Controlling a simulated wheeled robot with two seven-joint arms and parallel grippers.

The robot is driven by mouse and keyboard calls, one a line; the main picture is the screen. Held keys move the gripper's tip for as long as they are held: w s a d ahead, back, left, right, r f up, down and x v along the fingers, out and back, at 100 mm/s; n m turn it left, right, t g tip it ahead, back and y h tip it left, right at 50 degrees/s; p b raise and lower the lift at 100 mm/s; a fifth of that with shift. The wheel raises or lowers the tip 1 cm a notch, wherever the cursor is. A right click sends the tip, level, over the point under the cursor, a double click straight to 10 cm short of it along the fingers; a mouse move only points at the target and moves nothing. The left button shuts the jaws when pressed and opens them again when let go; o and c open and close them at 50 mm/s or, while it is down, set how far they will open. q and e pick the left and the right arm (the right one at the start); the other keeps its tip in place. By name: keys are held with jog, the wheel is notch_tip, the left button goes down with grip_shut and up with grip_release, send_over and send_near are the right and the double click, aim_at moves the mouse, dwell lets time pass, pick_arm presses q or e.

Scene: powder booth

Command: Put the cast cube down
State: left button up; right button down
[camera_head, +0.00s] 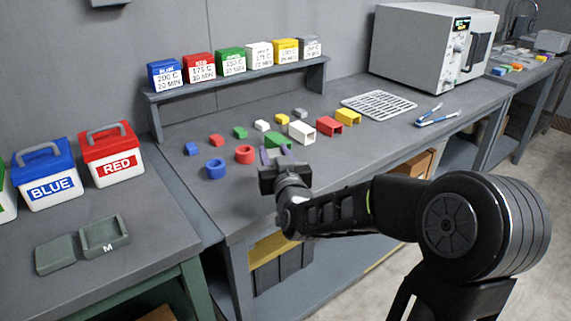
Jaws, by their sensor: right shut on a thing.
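My right gripper (275,156) is over the front part of the grey bench (345,143), its fingers pointing away from me. A green part (277,142) shows just behind the fingers, partly hidden. My left gripper is not in view.
A blue ring (215,169), red ring (244,154) and white block (301,132) lie near the gripper. Small coloured cubes, such as the green cube (240,132), lie behind. A wire rack (379,104) and an oven (432,45) stand right. Bare bench lies right of the gripper.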

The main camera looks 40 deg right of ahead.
jog(key=shift+f, duration=0.65)
jog(key=shift+f, duration=1.9)
jog(key=shift+f+b, duration=0.2)
jog(key=shift+b, duration=0.3)
jog(key=c, duration=0.9)
grip_release()
jog(key=shift+r, duration=0.1)
